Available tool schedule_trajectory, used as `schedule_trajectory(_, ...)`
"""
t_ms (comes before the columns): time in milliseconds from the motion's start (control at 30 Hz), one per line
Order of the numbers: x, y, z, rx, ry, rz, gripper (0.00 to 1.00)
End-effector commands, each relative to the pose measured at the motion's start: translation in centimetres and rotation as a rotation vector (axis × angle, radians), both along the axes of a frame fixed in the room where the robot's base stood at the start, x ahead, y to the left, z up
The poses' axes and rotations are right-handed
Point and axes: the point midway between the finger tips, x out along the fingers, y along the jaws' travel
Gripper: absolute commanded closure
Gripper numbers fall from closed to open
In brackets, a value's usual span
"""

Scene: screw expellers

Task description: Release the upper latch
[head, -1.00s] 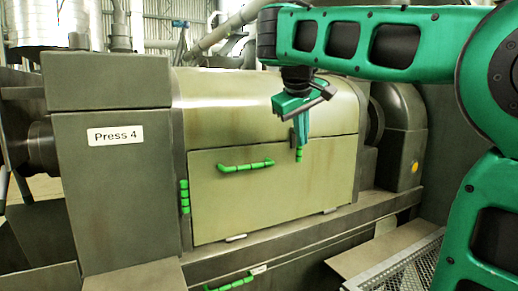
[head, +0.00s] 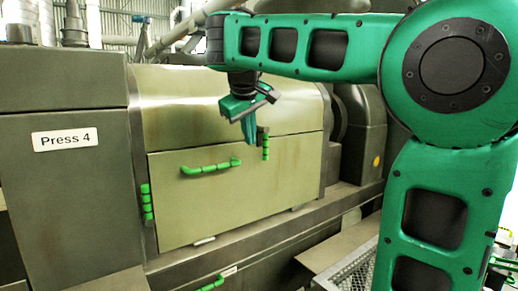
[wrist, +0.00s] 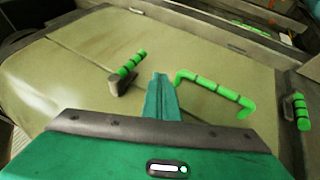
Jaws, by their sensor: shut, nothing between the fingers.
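The upper latch (head: 266,147) is a green ribbed grip on a dark mount, upright at the top edge of the press's hinged-looking panel (head: 200,215), right of the green handle (head: 210,167). My gripper (head: 251,143) points down, shut and empty, just left of the latch in the head view. In the wrist view the latch (wrist: 132,63) stands left of my gripper's fingertips (wrist: 160,76), with a visible gap in the picture. The handle (wrist: 215,88) lies right of the fingers. Contact with the panel cannot be told.
A second green latch (head: 146,202) is at the panel's left edge; it shows at far right in the wrist view (wrist: 301,112). Another green handle (head: 211,284) is low on the press. A mesh grating (head: 350,270) lies at lower right. The panel face is otherwise clear.

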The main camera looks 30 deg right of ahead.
Motion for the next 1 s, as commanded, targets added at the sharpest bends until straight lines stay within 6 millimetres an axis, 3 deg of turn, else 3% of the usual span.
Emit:
schedule_trajectory(300, 2.7, -2.2, -4.9, 0.001, 0.003, -0.002, 1.00)
schedule_trajectory(600, 3.5, -5.7, -4.6, 0.001, 0.000, -0.002, 1.00)
schedule_trajectory(967, 3.6, -6.1, -4.5, 0.001, 0.000, -0.002, 1.00)
schedule_trajectory(1000, 3.5, -7.0, -4.5, 0.000, 0.000, -0.007, 1.00)
